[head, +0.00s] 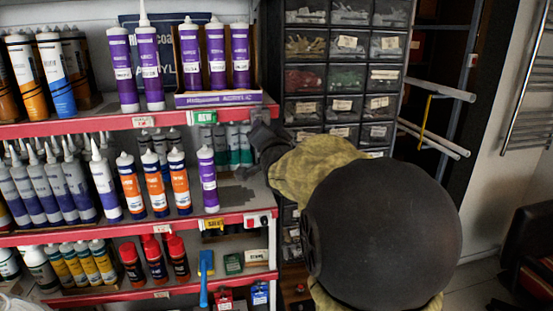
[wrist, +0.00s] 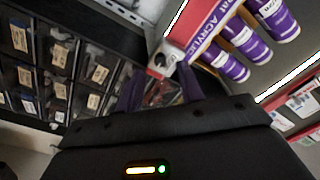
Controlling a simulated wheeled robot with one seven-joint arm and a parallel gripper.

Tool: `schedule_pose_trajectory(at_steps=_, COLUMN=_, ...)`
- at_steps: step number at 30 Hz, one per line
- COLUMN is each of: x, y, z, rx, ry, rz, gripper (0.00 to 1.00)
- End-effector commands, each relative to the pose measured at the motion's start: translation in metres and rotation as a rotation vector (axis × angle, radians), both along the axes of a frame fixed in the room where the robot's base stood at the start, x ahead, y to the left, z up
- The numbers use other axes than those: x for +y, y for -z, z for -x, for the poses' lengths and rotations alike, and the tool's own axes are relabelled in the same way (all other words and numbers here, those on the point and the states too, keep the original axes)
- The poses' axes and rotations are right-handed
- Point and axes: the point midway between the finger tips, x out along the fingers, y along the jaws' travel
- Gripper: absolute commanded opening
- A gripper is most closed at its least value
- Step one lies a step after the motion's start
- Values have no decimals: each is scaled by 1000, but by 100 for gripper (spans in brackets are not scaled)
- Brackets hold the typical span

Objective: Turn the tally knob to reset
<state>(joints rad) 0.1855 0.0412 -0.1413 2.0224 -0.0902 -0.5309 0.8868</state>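In the wrist view a small pale unit with a round grey knob (wrist: 168,59) and a red patch sits at the end of a red shelf edge, beyond my fingertips. I take it to be the tally knob; its marks are too small to read. My gripper (wrist: 160,88) is open, its two dark fingers apart with nothing held between them, and the knob is ahead of the gap, apparently not touched. In the head view my gripper (head: 262,138) is at the right end of the upper shelf edge, and my arm hides part of that area.
A similar white and red unit (head: 257,221) is on the middle shelf's edge. Purple tubes stand in a display box (head: 225,98) close to my gripper. A single purple tube (head: 208,180) stands below left. A dark drawer cabinet (head: 342,75) is just right of the shelves.

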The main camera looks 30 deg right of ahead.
Motion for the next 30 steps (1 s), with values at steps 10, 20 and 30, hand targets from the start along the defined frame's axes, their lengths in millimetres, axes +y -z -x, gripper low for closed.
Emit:
schedule_pose_trajectory(at_steps=10, x=16, y=4, z=54, rx=-2, ry=-1, rz=0, gripper=38)
schedule_pose_trajectory(at_steps=20, x=28, y=5, z=99, rx=-3, ry=0, rz=0, gripper=38)
schedule_pose_trajectory(at_steps=30, x=34, y=0, z=122, rx=4, ry=2, rz=0, gripper=38)
